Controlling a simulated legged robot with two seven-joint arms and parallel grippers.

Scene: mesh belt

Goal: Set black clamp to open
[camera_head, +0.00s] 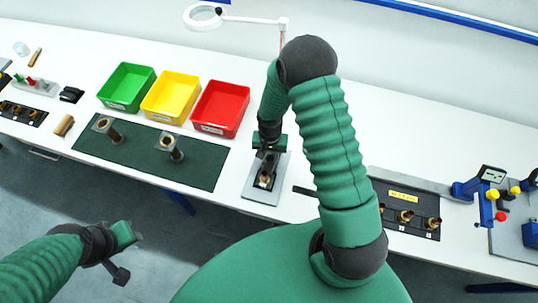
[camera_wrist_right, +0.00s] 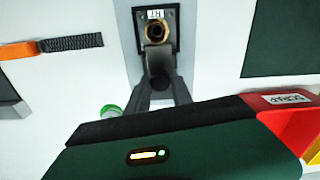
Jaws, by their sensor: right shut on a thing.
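The black clamp (camera_head: 265,179) sits on a grey plate (camera_head: 260,197) in the middle of the bench, with a brass ring in it. In the right wrist view the clamp's dark arm (camera_wrist_right: 157,58) rises beside the brass ring (camera_wrist_right: 155,28), which sits in a black square frame. My right gripper (camera_wrist_right: 160,88) is shut on the dark clamp arm. In the head view the right gripper (camera_head: 268,152) is over the clamp and partly hides it. My left gripper (camera_head: 122,256) hangs empty in front of the bench; its finger gap is unclear.
Green (camera_head: 126,87), yellow (camera_head: 171,97) and red (camera_head: 220,108) bins stand left of the clamp, behind a dark green mat (camera_head: 150,151) with two metal parts. An orange-and-black strip (camera_wrist_right: 50,46) lies beside the plate. Right stand a black fitting tray (camera_head: 402,226) and a blue fixture (camera_head: 470,189).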

